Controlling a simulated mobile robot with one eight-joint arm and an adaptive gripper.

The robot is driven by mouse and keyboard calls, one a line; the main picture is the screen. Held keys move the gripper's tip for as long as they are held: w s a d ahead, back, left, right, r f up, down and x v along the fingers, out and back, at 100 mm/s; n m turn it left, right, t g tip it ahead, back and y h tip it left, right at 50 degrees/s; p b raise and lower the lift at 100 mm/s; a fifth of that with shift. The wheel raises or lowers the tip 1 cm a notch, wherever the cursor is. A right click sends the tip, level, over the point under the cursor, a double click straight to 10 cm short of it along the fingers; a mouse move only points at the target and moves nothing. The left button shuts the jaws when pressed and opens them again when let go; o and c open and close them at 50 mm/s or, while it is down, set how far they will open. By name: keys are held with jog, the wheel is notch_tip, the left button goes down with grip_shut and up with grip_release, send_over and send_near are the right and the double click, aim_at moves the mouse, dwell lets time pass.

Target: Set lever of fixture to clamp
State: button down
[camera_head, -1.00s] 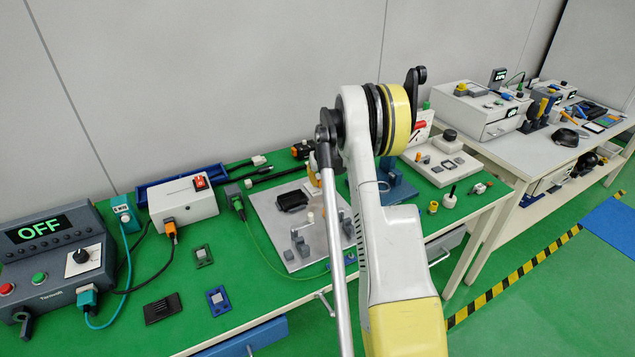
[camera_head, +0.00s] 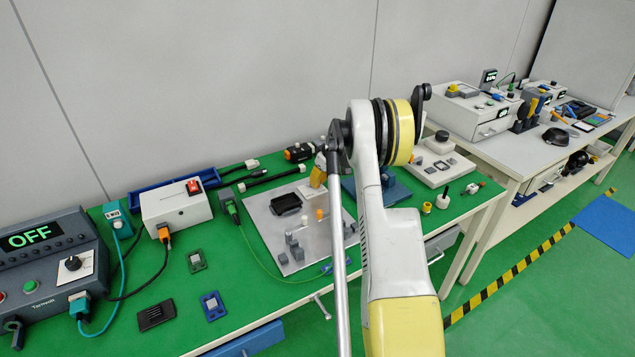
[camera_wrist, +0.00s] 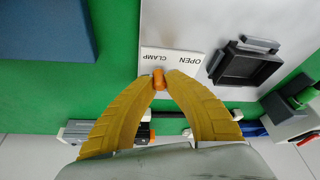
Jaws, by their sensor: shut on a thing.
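The fixture is a light grey plate (camera_head: 262,212) with a dark square pocket (camera_head: 286,203) on the green bench; the pocket also shows in the wrist view (camera_wrist: 245,65). A white label (camera_wrist: 173,56) at the plate's edge reads OPEN and CLAMP, upside down in the wrist view. The lever's orange knob (camera_wrist: 158,80) is beside the word CLAMP. My gripper (camera_wrist: 160,76) has its two yellow fingertips shut on this knob. In the head view my gripper (camera_head: 318,177) is partly hidden by my arm, and the lever cannot be made out.
Grey blocks (camera_head: 293,250) and an orange-topped peg (camera_head: 320,214) stand on the plate. A white box with a red switch (camera_head: 175,205) and a controller reading OFF (camera_head: 40,265) stand to the left. A green cable (camera_head: 262,258) runs along the front.

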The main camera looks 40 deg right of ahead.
jog(key=shift+w, duration=0.15)
jog(key=c, duration=1.4)
grip_release()
jog(key=v, duration=1.2)
